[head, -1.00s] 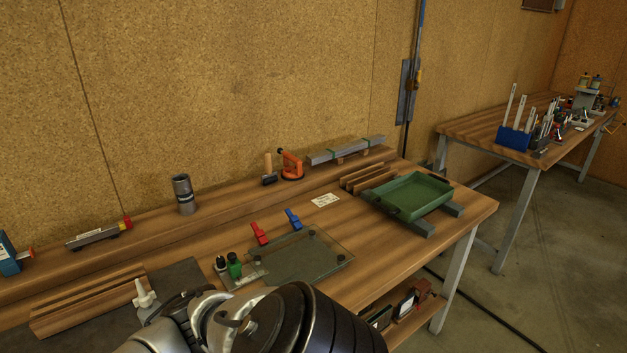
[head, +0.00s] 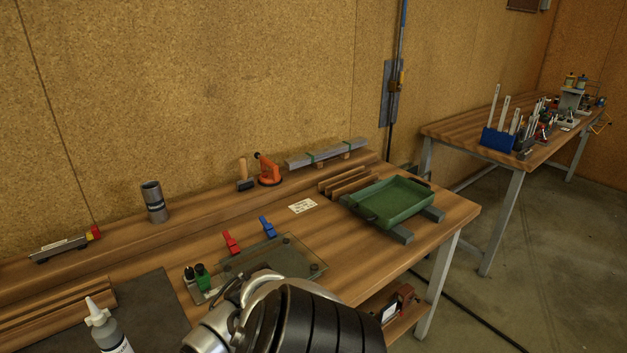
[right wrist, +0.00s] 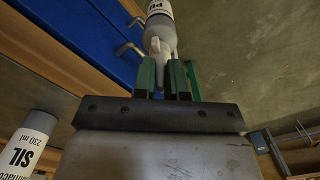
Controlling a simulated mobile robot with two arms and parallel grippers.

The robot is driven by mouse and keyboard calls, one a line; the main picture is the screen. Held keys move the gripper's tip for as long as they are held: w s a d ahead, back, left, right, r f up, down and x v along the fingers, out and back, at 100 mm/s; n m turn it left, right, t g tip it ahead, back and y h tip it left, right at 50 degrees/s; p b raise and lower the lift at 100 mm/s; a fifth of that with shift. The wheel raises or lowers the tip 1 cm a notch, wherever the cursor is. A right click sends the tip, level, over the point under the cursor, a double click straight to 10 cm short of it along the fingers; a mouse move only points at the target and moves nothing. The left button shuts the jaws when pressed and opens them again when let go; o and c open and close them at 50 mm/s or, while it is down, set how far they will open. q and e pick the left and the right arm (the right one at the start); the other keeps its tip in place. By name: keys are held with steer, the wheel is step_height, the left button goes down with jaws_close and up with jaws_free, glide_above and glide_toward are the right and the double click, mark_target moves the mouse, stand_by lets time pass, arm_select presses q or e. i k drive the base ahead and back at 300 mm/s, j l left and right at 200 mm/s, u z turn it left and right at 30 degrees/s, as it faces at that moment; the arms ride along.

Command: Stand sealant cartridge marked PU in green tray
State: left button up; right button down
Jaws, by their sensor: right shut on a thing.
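In the right wrist view, the PU sealant cartridge (right wrist: 160,22) is a grey-white bottle with a pale nozzle, its label reading PU. My right gripper (right wrist: 163,74) is shut on its nozzle end with dark green fingers. A second cartridge marked SIL, 230 ml (right wrist: 30,145), stands apart at the left. The green tray (head: 395,200) lies empty on grey bars at the bench's right end in the head view. A grey bottle with a white nozzle (head: 108,330) shows at lower left; I cannot read its label. My left gripper is not in view.
A glass plate (head: 275,262) with red and blue clamps lies mid-bench. Wood strips (head: 345,182) lie beside the tray. Blue drawers (right wrist: 85,30) with handles show in the right wrist view.

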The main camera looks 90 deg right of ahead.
mark_target(392, 199)
steer(key=k+l+z, duration=0.1)
steer(key=k+l, duration=0.3)
steer(key=k+l+z, duration=0.1)
steer(key=k+l, duration=0.25)
steer(key=l, duration=0.2)
steer(key=k+l+z, duration=0.1)
steer(key=k+l, duration=0.25)
steer(key=l, duration=0.2)
